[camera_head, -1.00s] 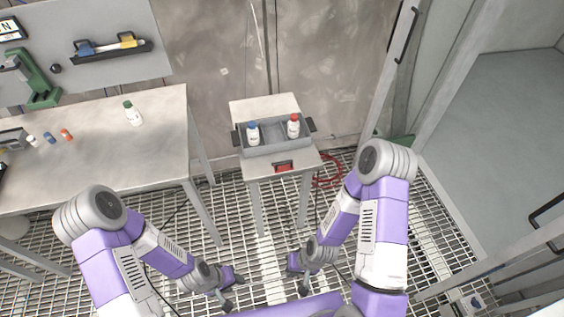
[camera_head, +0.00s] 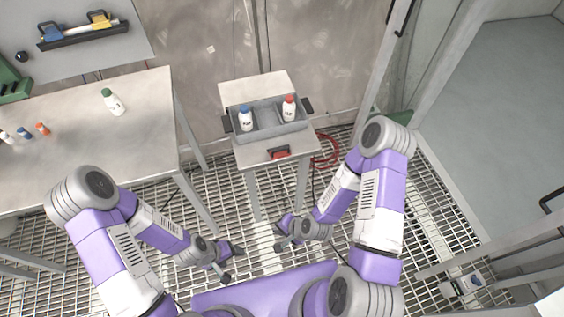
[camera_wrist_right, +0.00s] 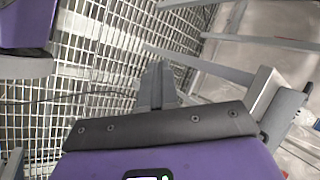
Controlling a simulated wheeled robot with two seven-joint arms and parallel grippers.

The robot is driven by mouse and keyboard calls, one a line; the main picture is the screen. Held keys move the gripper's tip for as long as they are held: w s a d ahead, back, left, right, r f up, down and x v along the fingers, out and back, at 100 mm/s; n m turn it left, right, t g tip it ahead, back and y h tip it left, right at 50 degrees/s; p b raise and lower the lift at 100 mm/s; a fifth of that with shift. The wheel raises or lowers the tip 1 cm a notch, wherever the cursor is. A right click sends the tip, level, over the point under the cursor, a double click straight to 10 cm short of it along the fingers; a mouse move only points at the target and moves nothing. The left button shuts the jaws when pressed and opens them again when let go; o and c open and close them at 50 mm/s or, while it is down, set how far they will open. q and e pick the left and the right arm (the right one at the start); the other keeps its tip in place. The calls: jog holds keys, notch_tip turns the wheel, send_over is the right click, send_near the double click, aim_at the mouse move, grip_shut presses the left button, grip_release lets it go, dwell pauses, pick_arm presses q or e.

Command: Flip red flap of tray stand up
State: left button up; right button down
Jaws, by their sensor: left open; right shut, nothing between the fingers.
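The red flap (camera_head: 280,153) is on the front edge of the small tray stand (camera_head: 250,158), hanging by the tabletop's front side. The stand bears a grey tray (camera_head: 270,132) with a blue-capped bottle (camera_head: 245,120) and a red-capped bottle (camera_head: 289,108). My left gripper (camera_head: 231,262) is open and empty, low in front of the stand. My right gripper (camera_head: 281,238) is shut and empty, below and in front of the flap, apart from it. In the right wrist view its closed fingers (camera_wrist_right: 157,88) point towards the floor grating and the stand's legs. The flap is not clear in that view.
A larger table (camera_head: 90,130) at left holds a green-capped bottle (camera_head: 113,102) and several small bottles. A red cable (camera_head: 327,150) lies right of the stand. The grating floor before the stand is free.

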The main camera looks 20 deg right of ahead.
jog(key=w+d+r+m+t+h+b, duration=0.2)
jog(key=w+m+t, duration=0.3)
jog(key=m, duration=0.7)
jog(key=w+d+r+m+t+h+b, duration=0.2)
jog(key=w+d+m+t, duration=0.3)
jog(key=m, duration=0.8)
jog(key=shift+d+r+m+t+h+b, duration=0.15)
jog(key=shift+r+m+t+h+b, duration=0.2)
jog(key=shift+r+t+b, duration=0.45)
jog(key=shift+w+f, duration=0.15)
jog(key=shift+w, duration=0.05)
jog(key=b, duration=1.1)
send_near(280, 150)
jog(key=w+f, duration=0.4)
jog(key=w, duration=0.1)
jog(key=shift+w+a+r, duration=0.25)
jog(key=shift+w+r, duration=0.3)
jog(key=shift+r, duration=0.15)
